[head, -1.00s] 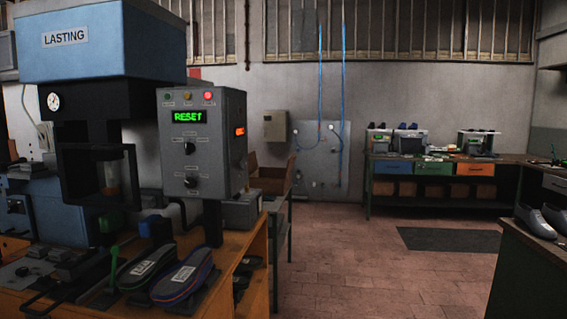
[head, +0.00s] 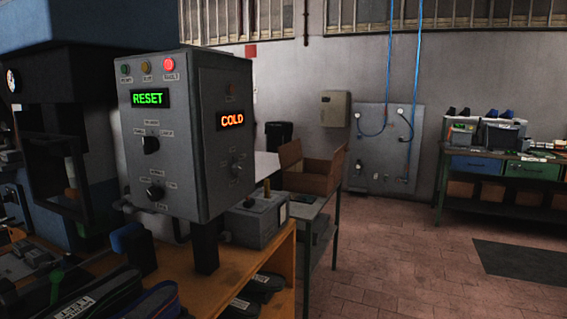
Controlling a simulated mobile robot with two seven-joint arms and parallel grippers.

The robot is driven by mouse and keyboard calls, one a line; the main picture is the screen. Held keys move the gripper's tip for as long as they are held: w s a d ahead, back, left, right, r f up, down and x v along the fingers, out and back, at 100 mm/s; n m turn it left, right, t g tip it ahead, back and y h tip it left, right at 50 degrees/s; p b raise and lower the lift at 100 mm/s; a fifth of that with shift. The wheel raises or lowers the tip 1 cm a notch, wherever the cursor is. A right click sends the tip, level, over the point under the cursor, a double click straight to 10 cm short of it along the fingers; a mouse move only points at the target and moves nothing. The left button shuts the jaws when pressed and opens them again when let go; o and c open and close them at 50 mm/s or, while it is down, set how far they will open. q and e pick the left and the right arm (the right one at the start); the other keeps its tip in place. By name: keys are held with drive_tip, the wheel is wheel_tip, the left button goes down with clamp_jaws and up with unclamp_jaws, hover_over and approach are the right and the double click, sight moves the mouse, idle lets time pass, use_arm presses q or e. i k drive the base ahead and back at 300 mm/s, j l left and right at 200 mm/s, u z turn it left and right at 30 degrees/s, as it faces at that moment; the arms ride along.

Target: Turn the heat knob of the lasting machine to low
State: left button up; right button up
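The lasting machine (head: 75,30) stands at the left, cut off by the picture's edge. Its grey control box (head: 190,130) has a green RESET display (head: 147,98) on the front face and an orange COLD display (head: 231,120) on the right side face. Below the COLD display is a small grey knob (head: 236,169) with labels around it, too small to read. The front face carries two black knobs, an upper one (head: 151,145) and a lower one (head: 155,193). Neither of my grippers shows in the head view.
The box stands on a post over a wooden bench (head: 228,277) with dark shoe soles (head: 150,300). A smaller grey box (head: 255,222) with a lever and an open cardboard box (head: 312,170) stand to the right.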

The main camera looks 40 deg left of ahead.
sight(239, 168)
drive_tip(key=i+l+u, duration=0.1)
drive_tip(key=i+u, duration=0.2)
drive_tip(key=i, duration=0.2)
drive_tip(key=i+l+u, duration=0.15)
drive_tip(key=i+u, duration=0.15)
drive_tip(key=i, duration=0.15)
drive_tip(key=i+l+u, duration=0.3)
drive_tip(key=i, duration=0.15)
